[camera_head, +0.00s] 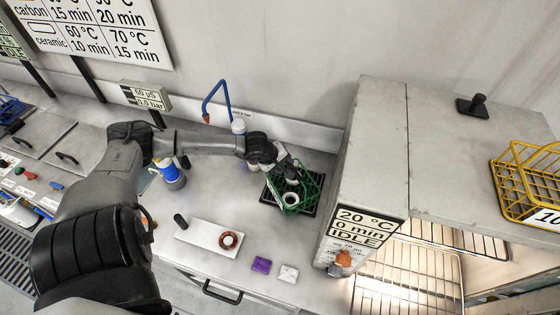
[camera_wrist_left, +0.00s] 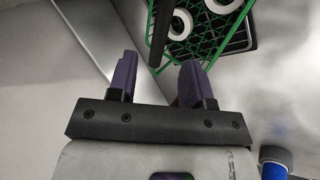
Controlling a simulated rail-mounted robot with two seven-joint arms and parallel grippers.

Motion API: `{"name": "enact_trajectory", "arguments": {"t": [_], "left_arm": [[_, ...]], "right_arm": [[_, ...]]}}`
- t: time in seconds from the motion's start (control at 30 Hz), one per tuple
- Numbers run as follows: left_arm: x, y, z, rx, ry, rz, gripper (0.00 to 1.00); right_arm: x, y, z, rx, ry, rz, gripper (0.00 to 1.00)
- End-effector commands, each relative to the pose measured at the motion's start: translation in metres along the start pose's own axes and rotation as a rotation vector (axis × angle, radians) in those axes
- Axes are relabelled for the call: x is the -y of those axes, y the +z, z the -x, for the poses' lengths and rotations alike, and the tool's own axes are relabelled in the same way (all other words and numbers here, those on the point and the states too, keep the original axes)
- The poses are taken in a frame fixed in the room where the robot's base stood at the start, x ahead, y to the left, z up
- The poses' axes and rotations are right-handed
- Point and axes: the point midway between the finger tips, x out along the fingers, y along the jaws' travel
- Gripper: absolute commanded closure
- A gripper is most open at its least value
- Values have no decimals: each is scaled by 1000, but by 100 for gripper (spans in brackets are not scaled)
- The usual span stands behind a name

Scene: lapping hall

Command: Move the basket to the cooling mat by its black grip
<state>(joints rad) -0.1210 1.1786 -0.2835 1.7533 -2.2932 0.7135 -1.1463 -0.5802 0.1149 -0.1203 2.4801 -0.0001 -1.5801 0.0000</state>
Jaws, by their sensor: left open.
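A green wire basket (camera_head: 311,184) stands on the bench on a black mat or tray (camera_head: 268,199); I cannot tell if this is the cooling mat. It holds white rings, and it shows at the top of the left wrist view (camera_wrist_left: 200,46). Its black grip (camera_wrist_left: 161,32) appears as a dark bar that reaches down toward the gap between my fingers. My left gripper (camera_head: 287,167) is open over the basket's back left side; its two purple fingers (camera_wrist_left: 158,62) are apart, with nothing clamped. The arm hides part of the basket. My right gripper is not in view.
A grey oven (camera_head: 375,150) stands close to the right of the basket, with a yellow basket (camera_head: 525,180) on top. A blue and white bottle (camera_head: 171,175) and a blue tap (camera_head: 215,95) are left and behind. A white plate (camera_head: 205,238) lies in front.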

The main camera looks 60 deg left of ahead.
Motion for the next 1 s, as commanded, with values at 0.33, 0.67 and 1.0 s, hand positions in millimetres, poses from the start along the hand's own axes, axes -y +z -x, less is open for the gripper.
{"name": "enact_trajectory", "arguments": {"t": [0.33,0.67,1.0], "left_arm": [[2,14,20,49,13,42,54],[-20,190,58,871,252,1117,54],[13,185,92,-1194,-389,-2779,54]], "right_arm": [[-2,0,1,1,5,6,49],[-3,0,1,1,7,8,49],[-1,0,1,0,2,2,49]]}}
